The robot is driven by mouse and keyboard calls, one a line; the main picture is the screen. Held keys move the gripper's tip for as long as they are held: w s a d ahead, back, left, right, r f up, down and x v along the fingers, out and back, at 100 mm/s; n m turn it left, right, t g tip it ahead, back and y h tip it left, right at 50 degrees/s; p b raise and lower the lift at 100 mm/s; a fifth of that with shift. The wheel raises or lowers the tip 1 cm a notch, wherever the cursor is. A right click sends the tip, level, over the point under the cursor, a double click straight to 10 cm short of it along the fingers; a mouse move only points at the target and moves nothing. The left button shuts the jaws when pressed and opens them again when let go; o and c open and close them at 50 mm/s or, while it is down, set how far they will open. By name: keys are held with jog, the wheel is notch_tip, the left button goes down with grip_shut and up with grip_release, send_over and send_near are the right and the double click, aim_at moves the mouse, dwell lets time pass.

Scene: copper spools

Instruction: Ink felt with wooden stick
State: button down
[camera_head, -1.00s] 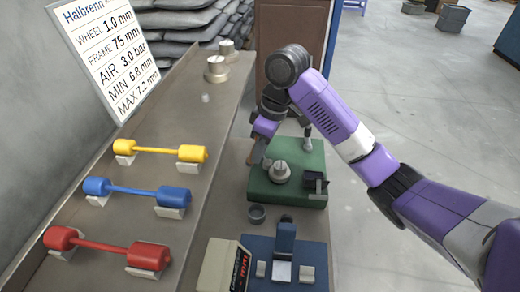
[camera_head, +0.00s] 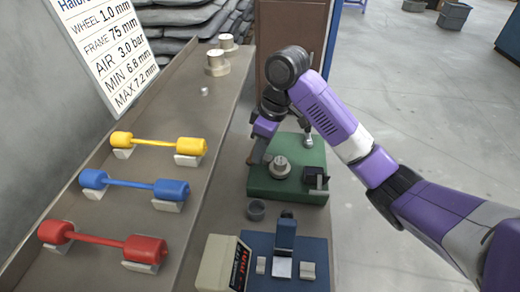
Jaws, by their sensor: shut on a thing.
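My gripper (camera_head: 264,134) is over the back left of a green block (camera_head: 262,184). It is shut on a brown stick (camera_head: 257,151), which slants down with its lower end near the block's left edge. I cannot tell whether the stick touches anything. The block carries a round metal piece (camera_head: 280,168), an upright metal post (camera_head: 308,138) and a small black open box (camera_head: 316,178) at the right. I cannot make out which piece is the felt. The fingertips are small and partly hidden by my wrist.
A small grey cup (camera_head: 256,210) stands in front of the block. A blue-based gauge (camera_head: 285,245) with a cream display box (camera_head: 220,265) is at the near edge. Yellow (camera_head: 155,143), blue (camera_head: 135,184) and red (camera_head: 100,241) spools lie on rests at left. Metal cylinders (camera_head: 217,65) stand behind.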

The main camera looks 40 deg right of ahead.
jog(key=shift+s, duration=0.1)
dwell(0.3)
jog(key=shift+s+d+f+p, duration=0.1)
jog(key=shift+s+d+p, duration=0.9)
jog(key=shift+s+d, duration=0.55)
jog(key=shift+s+a+p, duration=0.1)
jog(key=shift+a+p, duration=0.05)
jog(key=shift+p, duration=0.15)
jog(key=shift+w+a+p, duration=0.45)
jog(key=shift+w+a, duration=0.25)
jog(key=shift+w, duration=0.2)
jog(key=shift+w+a+p, duration=0.4)
jog(key=shift+w+a, duration=0.3)
jog(key=shift+w, duration=0.15)
jog(key=shift+r, duration=0.2)
jog(key=p+v, duration=0.4)
jog(key=w+a+p+v, duration=0.1)
jog(key=v, duration=0.1)
jog(key=shift+p, duration=0.4)
